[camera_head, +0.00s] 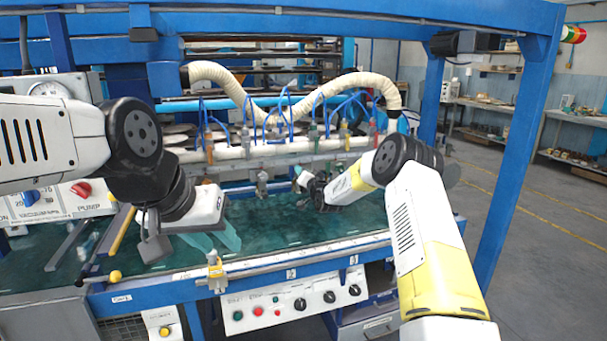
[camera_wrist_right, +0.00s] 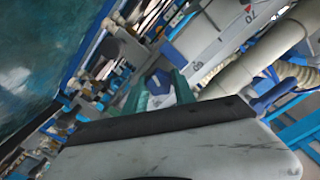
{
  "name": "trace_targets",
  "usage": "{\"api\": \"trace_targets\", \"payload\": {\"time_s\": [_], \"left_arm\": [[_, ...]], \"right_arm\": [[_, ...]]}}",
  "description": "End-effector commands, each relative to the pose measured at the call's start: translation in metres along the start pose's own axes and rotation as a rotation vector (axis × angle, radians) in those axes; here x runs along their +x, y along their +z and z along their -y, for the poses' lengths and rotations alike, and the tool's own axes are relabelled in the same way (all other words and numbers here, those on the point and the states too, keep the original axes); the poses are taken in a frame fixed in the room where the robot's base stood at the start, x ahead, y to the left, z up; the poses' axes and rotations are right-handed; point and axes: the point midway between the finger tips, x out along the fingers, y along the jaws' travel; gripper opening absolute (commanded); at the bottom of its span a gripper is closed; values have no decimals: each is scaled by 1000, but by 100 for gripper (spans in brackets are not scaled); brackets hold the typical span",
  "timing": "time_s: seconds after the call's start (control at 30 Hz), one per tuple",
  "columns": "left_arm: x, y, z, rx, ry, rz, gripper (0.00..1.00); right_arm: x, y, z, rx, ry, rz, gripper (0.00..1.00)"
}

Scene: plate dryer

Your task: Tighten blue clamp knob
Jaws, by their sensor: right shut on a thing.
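In the right wrist view a blue clamp knob (camera_wrist_right: 153,77) sits between the green fingertips of my right gripper (camera_wrist_right: 157,86). The fingers are shut on it, one on each side. In the head view my right gripper (camera_head: 301,179) reaches in to the clamp bar (camera_head: 270,160) above the green bed, and the knob is hidden or too small to make out there. My left gripper (camera_head: 222,236) hangs over the front left of the bed, its two teal fingers apart with nothing visible between them.
The green bed (camera_head: 300,218) lies below both grippers, with a blue front rail and control panel (camera_head: 290,304) before it. Cream hoses (camera_head: 330,88) and thin blue tubes run above the bar. A blue post (camera_head: 515,150) stands at right. A pump panel with a red knob (camera_head: 81,189) is at left.

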Motion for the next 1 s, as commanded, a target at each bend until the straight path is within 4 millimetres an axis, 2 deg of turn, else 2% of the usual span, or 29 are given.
{"api": "trace_targets", "payload": {"time_s": [1.0], "left_arm": [[0,0,0,0,0,0,36]], "right_arm": [[0,1,-4,953,1,-1,0]]}}
